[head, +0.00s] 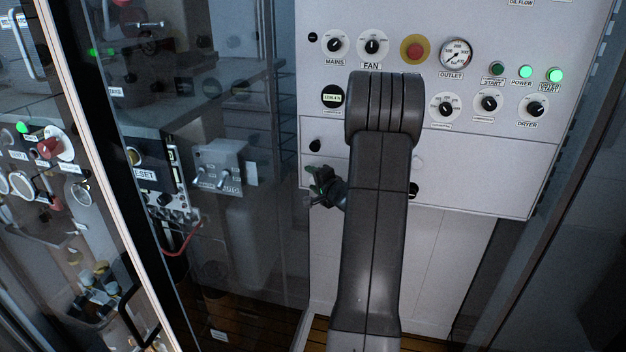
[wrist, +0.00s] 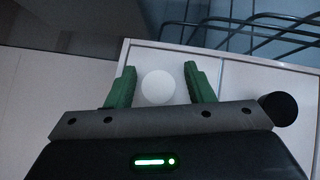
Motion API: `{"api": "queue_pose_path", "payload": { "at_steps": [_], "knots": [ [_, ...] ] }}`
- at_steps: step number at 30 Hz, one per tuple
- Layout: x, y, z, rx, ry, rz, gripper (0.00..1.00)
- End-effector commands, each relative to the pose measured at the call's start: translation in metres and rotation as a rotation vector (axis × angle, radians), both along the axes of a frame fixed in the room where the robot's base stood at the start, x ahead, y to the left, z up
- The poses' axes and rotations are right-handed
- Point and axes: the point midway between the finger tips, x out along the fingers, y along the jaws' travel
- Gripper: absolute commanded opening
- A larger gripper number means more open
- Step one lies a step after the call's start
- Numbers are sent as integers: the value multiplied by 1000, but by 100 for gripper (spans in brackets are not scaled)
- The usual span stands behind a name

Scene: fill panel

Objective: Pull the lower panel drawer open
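The white front of the lower panel drawer (head: 470,186) is a wide band under the control panel in the head view. My arm hides its middle. A black knob (head: 315,145) sits at its left end, and another dark round part (head: 413,190) shows just right of my arm. My gripper (head: 322,187), with green fingers, is in front of the panel's lower left, below the left knob. In the wrist view my gripper (wrist: 160,84) is open, with a pale round disc (wrist: 157,87) showing between the fingers. I cannot tell whether they touch it. A black round knob (wrist: 281,108) shows to the right.
The control panel above carries a red and yellow button (head: 414,48), a gauge (head: 456,53), several dials and green lights. Glass with a pale frame and equipment stands at the left. A grey switch box (head: 222,168) shows left of the gripper. Wire racks (wrist: 270,28) show in the wrist view.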

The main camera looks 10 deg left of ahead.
Motion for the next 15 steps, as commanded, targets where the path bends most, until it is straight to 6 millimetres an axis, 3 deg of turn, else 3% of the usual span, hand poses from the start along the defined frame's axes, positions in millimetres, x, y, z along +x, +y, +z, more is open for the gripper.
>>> {"api": "queue_pose_path", "payload": {
  "at_steps": [1, 7, 15],
  "knots": [
    [0, 0, 0, 0, 0, 0, 38],
    [0, 0, 0, 1, -1, 0, 0],
    [-4, 0, 0, 1, -3, 1, 0]
  ]
}}
